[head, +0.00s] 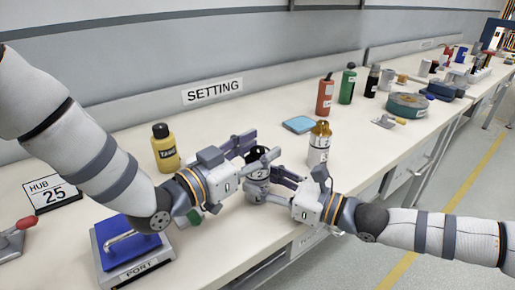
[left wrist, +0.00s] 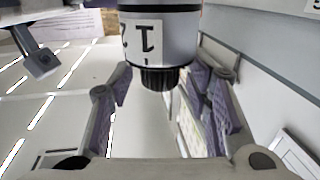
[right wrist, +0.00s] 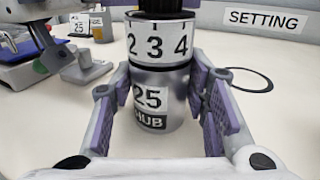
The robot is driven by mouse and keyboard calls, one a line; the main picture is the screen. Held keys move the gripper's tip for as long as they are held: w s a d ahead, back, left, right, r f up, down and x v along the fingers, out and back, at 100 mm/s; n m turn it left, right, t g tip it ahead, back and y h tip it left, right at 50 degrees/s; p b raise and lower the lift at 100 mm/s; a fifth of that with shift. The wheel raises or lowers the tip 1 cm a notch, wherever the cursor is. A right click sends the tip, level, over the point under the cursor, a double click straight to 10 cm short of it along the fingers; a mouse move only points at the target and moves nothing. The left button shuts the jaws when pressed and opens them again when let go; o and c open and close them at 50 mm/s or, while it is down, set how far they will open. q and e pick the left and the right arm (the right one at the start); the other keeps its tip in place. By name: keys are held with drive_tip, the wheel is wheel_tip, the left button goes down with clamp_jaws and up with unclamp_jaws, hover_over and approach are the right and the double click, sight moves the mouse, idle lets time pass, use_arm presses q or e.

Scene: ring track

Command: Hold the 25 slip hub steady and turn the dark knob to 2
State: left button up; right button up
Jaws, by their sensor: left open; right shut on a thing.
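The 25 slip hub (right wrist: 155,105) is a grey upright cylinder labelled "25 HUB", with a white band (right wrist: 158,47) showing 2, 3 and 4. A short tick above that band stands roughly over the 3. The dark knob (right wrist: 165,5) tops it, partly cut off; its ribbed edge also shows in the left wrist view (left wrist: 165,78). My right gripper (head: 283,184) is shut on the hub's body (head: 257,190). My left gripper (head: 250,147) is open at the knob's height, its fingers apart on either side of the knob.
A blue PORT box (head: 128,240) and a HUB 25 plate (head: 52,194) are at left. A yellow bottle (head: 165,150) stands behind my left arm. A blue pad (head: 299,124) lies farther back.

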sight(257, 149)
use_arm(q)
wheel_tip(257, 149, up, 10)
idle(0.3)
idle(1.2)
use_arm(e)
drive_tip(key=o, duration=1.4)
drive_tip(key=shift+c, duration=0.2)
